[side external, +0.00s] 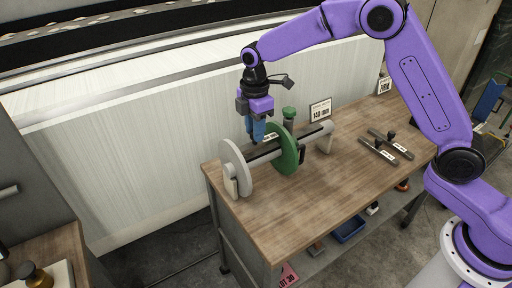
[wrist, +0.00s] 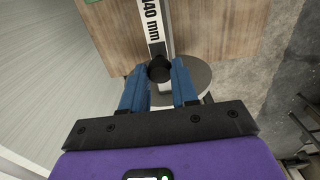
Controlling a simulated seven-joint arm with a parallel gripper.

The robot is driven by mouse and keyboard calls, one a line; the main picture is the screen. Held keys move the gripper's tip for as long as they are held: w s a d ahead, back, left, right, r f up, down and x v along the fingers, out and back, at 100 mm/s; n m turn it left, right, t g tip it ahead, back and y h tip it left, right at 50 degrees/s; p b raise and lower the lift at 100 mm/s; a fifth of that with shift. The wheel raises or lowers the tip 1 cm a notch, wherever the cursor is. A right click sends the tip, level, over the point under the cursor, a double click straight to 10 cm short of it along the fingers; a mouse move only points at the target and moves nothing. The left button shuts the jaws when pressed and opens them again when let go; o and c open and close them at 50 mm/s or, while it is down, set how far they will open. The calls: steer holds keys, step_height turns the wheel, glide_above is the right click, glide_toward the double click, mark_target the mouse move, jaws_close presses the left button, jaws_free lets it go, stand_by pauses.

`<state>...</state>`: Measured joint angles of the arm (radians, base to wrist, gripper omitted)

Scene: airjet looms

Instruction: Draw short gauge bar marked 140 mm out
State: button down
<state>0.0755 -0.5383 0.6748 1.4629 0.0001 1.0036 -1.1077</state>
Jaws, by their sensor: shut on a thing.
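My gripper (side external: 257,138) points down between a white disc (side external: 236,168) and a green disc (side external: 287,150) on a pale roller. In the wrist view, its blue fingers (wrist: 158,88) are shut on the round black knob (wrist: 158,69) of a gauge bar. The bar shows as a dark strip (side external: 265,154) between the discs in the side view. The white disc also shows in the wrist view (wrist: 196,78), behind the fingers. The fingers hide part of the knob in the side view.
A sign (side external: 320,110) reading "140 mm" stands behind the roller. Other dark bars (side external: 380,150) with labels and a knob lie on the wooden bench (side external: 335,187) at right. A white loom face (side external: 130,140) runs behind the bench. The bench front is clear.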

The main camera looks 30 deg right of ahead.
steer(key=shift+r, duration=3.7)
